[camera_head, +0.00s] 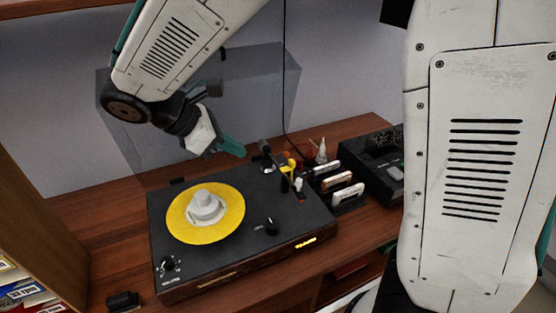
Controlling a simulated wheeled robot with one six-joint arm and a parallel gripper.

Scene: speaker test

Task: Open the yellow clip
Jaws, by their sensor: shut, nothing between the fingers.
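The small yellow clip (290,165) sits at the right rear of a black turntable (262,205), beside the tonearm (278,166). It is too small to tell whether it is open or shut. My gripper (237,150) has teal fingers and is shut and empty. It hangs above the rear of the turntable, to the left of the clip and a little higher in the picture, apart from it.
A yellow platter (180,225) with a grey-white piece (205,205) on it fills the turntable's left. A clear raised cover (255,90) stands behind. Small cases (347,194) and a black box (375,165) stand right. A shelf wall (40,225) is left.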

